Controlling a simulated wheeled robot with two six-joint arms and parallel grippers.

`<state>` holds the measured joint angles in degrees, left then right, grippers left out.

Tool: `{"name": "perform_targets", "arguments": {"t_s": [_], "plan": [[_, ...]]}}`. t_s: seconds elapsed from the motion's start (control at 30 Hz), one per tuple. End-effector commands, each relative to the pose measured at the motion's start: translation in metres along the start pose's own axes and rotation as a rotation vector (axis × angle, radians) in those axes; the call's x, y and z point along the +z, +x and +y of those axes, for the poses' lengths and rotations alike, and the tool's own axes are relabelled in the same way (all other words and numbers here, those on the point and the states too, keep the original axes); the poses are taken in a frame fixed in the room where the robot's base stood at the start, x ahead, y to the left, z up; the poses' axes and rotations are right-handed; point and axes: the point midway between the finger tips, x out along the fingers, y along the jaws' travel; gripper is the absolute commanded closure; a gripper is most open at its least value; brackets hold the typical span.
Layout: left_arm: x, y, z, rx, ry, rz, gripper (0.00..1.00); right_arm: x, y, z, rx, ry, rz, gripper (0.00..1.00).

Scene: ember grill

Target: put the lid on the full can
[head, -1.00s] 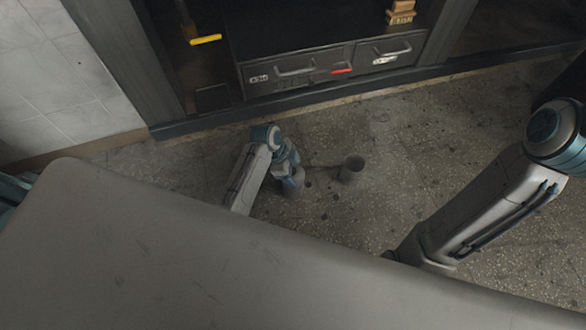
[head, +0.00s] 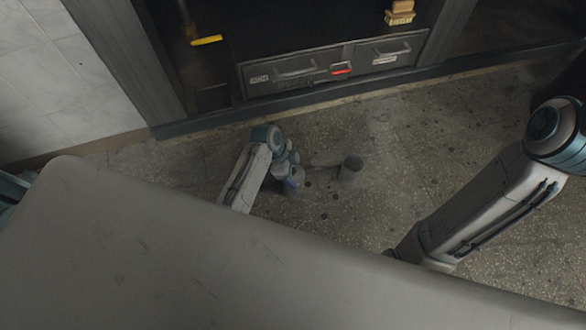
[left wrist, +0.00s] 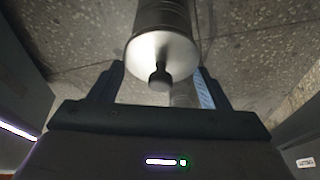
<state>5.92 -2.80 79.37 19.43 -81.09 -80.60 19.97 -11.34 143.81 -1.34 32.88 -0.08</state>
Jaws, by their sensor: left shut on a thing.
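In the left wrist view, a pale round lid (left wrist: 143,52) with a dark knob (left wrist: 160,76) is between my left fingers. The fingertips are at its edges and the knob points at the camera. A dark cylindrical can (left wrist: 162,17) lies just beyond the lid, in line with it; whether the lid is seated on it I cannot tell. In the head view, my left gripper (head: 293,182) is low near the floor, its hold hard to make out. My right gripper is out of view.
A dark grill cabinet with two drawers (head: 295,72) stands behind. Small wooden blocks (head: 400,14) sit on it, and a yellow-handled tool (head: 206,40) is at its left. The speckled floor (head: 400,130) between is largely clear. A large grey surface fills the foreground.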

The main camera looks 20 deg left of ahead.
Motion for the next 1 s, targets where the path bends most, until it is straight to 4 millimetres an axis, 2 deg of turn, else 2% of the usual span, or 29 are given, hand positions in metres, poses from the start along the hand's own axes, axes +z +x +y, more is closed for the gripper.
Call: {"name": "perform_targets", "arguments": {"t_s": [0.33, 0.37, 0.47, 0.5, 0.67, 0.7, 1.0], "plan": [[0.0001, 0.0001, -0.0002, -0.001, 0.0, 0.0, 0.51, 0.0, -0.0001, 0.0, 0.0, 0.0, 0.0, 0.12], [0.0001, 0.0001, -0.0002, -0.001, 0.0, 0.0, 0.26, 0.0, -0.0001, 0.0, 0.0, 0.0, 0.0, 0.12], [0.0001, 0.0001, -0.0002, -0.001, 0.0, 0.0, 0.06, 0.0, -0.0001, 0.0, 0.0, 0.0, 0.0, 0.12], [0.0001, 0.0001, -0.0002, -0.001, 0.0, 0.0, 0.04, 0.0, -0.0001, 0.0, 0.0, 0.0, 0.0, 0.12], [0.0001, 0.0001, -0.0002, -0.001, 0.0, 0.0, 0.04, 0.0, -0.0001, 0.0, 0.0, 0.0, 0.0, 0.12], [0.0001, 0.0001, -0.0001, 0.0, 0.0, 0.0, 0.0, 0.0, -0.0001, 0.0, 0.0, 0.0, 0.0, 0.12], [-0.0006, -0.0015, -0.0001, -0.001, 0.0, 0.0, 0.0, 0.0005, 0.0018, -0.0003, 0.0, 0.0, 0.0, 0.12]]}}
